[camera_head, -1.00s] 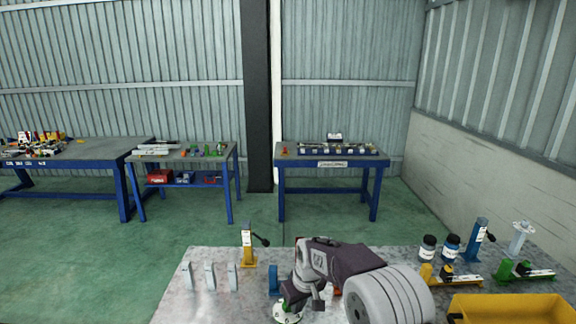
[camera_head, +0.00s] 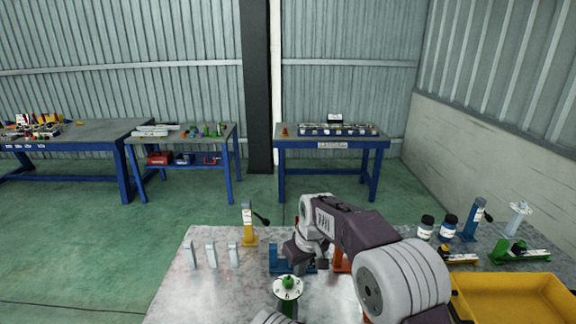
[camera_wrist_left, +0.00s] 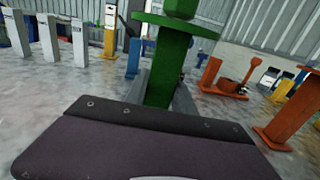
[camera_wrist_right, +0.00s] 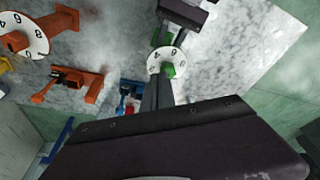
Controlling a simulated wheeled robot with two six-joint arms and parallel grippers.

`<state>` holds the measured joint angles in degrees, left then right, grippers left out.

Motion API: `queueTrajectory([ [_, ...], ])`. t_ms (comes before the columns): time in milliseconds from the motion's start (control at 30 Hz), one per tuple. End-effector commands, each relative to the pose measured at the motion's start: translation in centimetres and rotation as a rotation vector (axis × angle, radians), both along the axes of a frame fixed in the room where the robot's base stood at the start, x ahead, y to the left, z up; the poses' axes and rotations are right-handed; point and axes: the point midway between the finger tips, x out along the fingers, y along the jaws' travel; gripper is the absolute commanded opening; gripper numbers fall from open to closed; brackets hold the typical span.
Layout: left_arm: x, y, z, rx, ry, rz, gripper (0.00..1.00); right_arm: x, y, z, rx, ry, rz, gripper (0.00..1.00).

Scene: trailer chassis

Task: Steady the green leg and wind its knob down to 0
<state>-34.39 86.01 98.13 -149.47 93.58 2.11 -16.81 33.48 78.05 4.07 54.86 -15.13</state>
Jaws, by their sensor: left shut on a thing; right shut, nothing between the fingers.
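The green leg (camera_wrist_left: 168,65) stands upright in the left wrist view, between the fingers of my left gripper (camera_wrist_left: 160,92), which is shut on it. Its white numbered dial (camera_head: 287,292) and green knob (camera_head: 288,281) show in the head view, with a 6 on the near side. The dial (camera_wrist_right: 154,64) and knob (camera_wrist_right: 169,71) also show in the right wrist view. My right gripper (camera_wrist_right: 159,80) is shut and empty; its fingertips overlap the dial's edge beside the knob in that view. Whether they touch is unclear.
An orange leg with a numbered dial (camera_wrist_right: 26,36) and orange clamp-like parts (camera_wrist_right: 72,85) stand nearby. Grey upright blocks (camera_head: 211,255) and a yellow post (camera_head: 248,224) are on the table's left. A yellow bin (camera_head: 515,302) sits right. Bare table (camera_head: 215,300) lies left of the dial.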

Motion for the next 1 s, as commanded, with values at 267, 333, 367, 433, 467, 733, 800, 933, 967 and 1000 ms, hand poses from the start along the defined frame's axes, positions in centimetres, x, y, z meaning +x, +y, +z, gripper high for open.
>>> queueTrajectory([
  [267,0.0,0.0,-0.1,0.001,0.002,0.000,0.00,-0.6,1.9,1.0,0.001,0.005,0.001,0.00],
  [333,0.0,0.0,-0.1,0.001,0.002,0.000,0.00,-0.6,1.8,0.8,0.000,0.006,-0.001,0.00],
  [367,0.0,0.0,-0.1,0.001,0.002,0.000,0.00,-0.6,1.8,0.7,0.000,0.007,-0.001,0.00],
  [433,0.0,0.0,-0.1,0.001,0.002,0.001,0.00,-0.6,1.8,0.0,0.000,0.009,-0.001,0.00],
  [467,0.0,0.0,-0.1,0.001,0.002,0.001,0.00,-0.6,1.8,-0.3,0.000,0.009,-0.001,0.00],
  [733,0.0,0.0,-0.1,0.000,0.002,0.000,0.00,-0.7,1.8,-4.4,-0.001,0.010,0.000,0.00],
  [800,0.0,0.0,-0.1,0.000,0.002,0.000,0.00,-0.7,1.8,-5.1,0.000,0.008,0.000,0.00],
  [933,0.0,0.0,-0.1,0.000,0.002,0.000,0.00,-0.7,1.8,-6.0,0.001,0.007,0.000,0.00],
  [967,0.0,0.0,-0.1,0.000,0.002,0.000,0.00,-0.7,1.8,-6.1,0.001,0.007,0.000,0.00],
  [1000,0.0,0.0,-0.1,0.000,0.002,0.000,0.00,-0.7,1.8,-6.1,0.001,0.007,0.000,0.00],
])
